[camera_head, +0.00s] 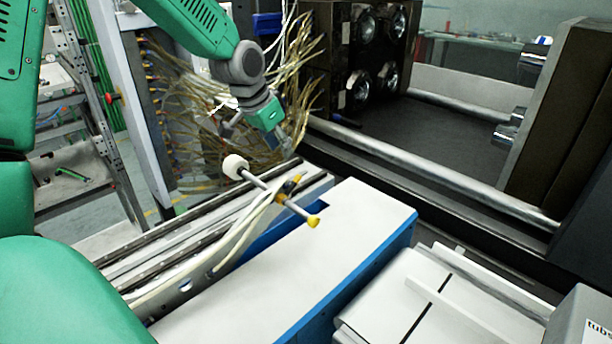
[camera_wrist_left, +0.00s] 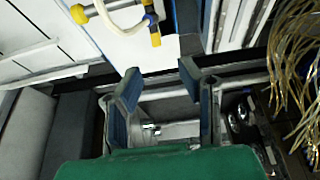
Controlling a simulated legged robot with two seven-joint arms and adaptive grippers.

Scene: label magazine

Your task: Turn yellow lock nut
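A rod with a white round knob (camera_head: 235,166) at one end slants above the rail of the machine. A yellow and dark fitting (camera_head: 289,186) sits around the rod, and a yellow end piece (camera_head: 313,221) caps its lower end. I cannot tell which yellow part is the lock nut. Yellow parts (camera_wrist_left: 155,40) also show at the top of the left wrist view, beyond the fingers. My left gripper (camera_head: 289,142) is above and behind the rod, apart from it. In the left wrist view its two fingers (camera_wrist_left: 159,72) are spread with nothing between them. My right gripper is not in view.
A pale hose (camera_head: 240,232) runs from the fitting along the rail. Many yellowish tubes (camera_head: 215,115) hang behind my left gripper. A white-topped blue housing (camera_head: 310,265) lies in front of the rod. A thick metal bar (camera_head: 430,178) crosses at right. Air around the rod looks clear.

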